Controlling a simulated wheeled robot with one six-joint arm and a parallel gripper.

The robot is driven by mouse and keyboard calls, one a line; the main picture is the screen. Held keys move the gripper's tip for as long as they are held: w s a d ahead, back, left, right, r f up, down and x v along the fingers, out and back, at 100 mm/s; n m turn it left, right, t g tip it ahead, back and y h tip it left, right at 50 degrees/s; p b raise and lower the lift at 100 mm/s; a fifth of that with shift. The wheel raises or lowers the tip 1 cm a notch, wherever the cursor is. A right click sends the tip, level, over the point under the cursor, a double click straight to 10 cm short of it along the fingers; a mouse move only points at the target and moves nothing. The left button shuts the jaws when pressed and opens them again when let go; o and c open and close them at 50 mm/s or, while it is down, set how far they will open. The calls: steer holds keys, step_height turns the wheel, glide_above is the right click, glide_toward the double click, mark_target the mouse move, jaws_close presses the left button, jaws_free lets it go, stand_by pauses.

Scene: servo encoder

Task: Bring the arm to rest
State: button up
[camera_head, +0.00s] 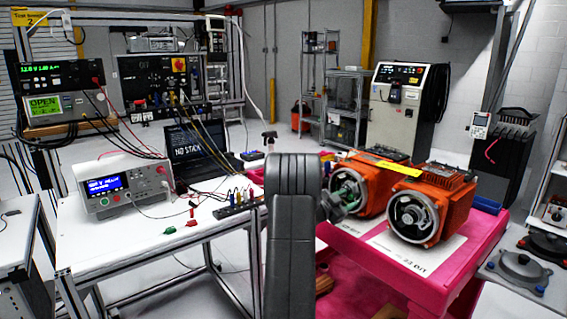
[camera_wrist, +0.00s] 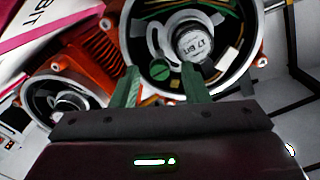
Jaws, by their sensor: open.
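My arm (camera_head: 292,235) stands upright in the middle of the head view, dark grey. Its end reaches right, in front of the left orange motor (camera_head: 371,171); the fingers are too small to tell there. In the wrist view my gripper (camera_wrist: 161,82) is open, its two green fingers apart. Between and beyond them is the open round end of an orange motor, with a silver cap (camera_wrist: 196,44) marked "17 BIT". A small green disc (camera_wrist: 160,68) shows between the fingertips; whether anything touches it I cannot tell. I see nothing held.
Both motors stand on a pink cart (camera_head: 350,254); the right motor (camera_head: 430,205) is beside the left one and shows in the wrist view (camera_wrist: 68,92). A white bench (camera_head: 130,240) with a power supply (camera_head: 121,185), cables and a laptop stands left. Grey floor shows behind.

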steer(key=n+p, duration=0.1)
steer(key=n, duration=0.1)
steer(key=n+p, duration=0.1)
steer(key=p, duration=0.1)
steer(key=shift+r+n, duration=0.2)
steer(key=shift+n, duration=0.2)
steer(key=shift+f+n+p, duration=0.15)
steer(key=shift+n+p, duration=0.7)
steer(key=shift+n, duration=0.05)
steer(key=shift+a, duration=0.1)
